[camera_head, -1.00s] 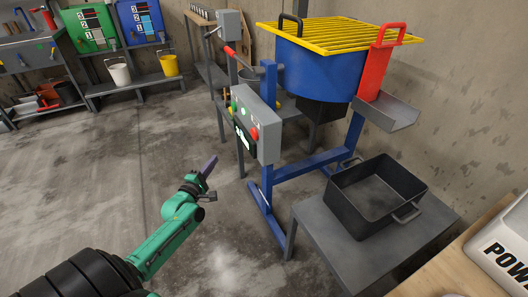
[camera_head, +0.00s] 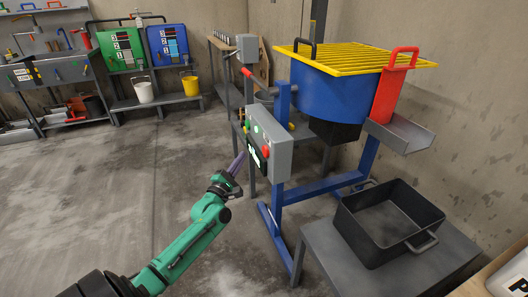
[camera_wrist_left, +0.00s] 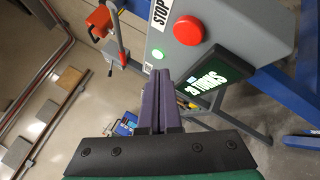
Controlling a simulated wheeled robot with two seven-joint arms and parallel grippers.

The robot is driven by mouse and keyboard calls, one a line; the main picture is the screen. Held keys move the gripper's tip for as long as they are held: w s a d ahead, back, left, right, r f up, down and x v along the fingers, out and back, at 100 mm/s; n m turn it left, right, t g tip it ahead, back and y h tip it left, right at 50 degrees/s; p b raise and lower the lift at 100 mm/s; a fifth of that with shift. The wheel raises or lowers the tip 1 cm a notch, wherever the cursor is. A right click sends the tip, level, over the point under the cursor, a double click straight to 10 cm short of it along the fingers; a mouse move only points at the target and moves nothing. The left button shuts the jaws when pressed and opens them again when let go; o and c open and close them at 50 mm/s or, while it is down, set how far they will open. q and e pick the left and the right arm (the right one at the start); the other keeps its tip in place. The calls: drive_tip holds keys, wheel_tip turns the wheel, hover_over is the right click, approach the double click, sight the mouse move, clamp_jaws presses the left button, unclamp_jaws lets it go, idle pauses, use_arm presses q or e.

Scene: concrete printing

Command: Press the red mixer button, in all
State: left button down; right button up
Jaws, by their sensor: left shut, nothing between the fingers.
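The red mixer button (camera_head: 266,151) is on the grey control box (camera_head: 279,158) fixed to the blue mixer stand. My left gripper (camera_head: 238,160) is shut and empty, just left of the control box. In the left wrist view its purple fingers (camera_wrist_left: 160,88) are together, pointing toward the box below the red button, with no visible contact. My right gripper is not in view.
The blue mixer (camera_head: 335,98) has a yellow grid and a red chute part. A black tub (camera_head: 392,248) sits on a grey table (camera_head: 335,262) at the lower right. The floor left of the mixer is clear. Shelves and buckets stand farther back.

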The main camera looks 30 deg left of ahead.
sight(265, 151)
use_arm(q)
drive_tip(key=w+d, duration=0.1)
drive_tip(key=w, duration=0.1)
drive_tip(key=w+d, duration=0.1)
drive_tip(key=shift+w+d, duration=0.35)
drive_tip(key=shift+w, duration=0.05)
idle(1.3)
drive_tip(key=shift+w, duration=0.1)
idle(0.3)
drive_tip(key=shift+w+d, duration=0.25)
drive_tip(key=shift+w, duration=0.1)
idle(0.3)
